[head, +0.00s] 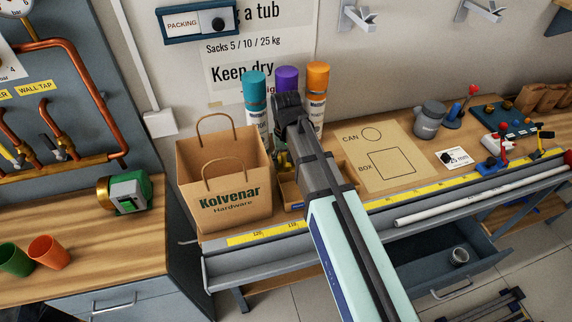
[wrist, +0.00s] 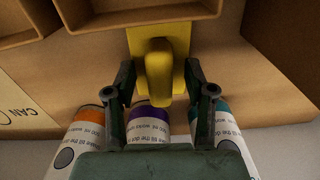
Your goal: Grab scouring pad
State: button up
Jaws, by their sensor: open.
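No thing in view can be clearly made out as a scouring pad. My gripper (head: 284,150) is over the workbench, in front of the spray cans and right of the paper bag, largely hidden by my own arm in the head view. In the wrist view, my gripper (wrist: 159,75) is open. A yellow object (wrist: 158,72) with a flat plate and a rounded raised part shows between its fingers; I cannot tell whether they touch. A bit of yellow also shows beside the gripper in the head view (head: 281,159).
Orange (head: 317,83), purple (head: 286,80) and teal (head: 254,88) capped cans stand close behind my gripper. A Kolvenar paper bag (head: 224,181) stands left. A wooden tray (head: 290,194) lies below my gripper. The CAN/BOX sheet (head: 408,143) right of it is empty.

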grip_shut()
jog(key=shift+r, duration=0.1)
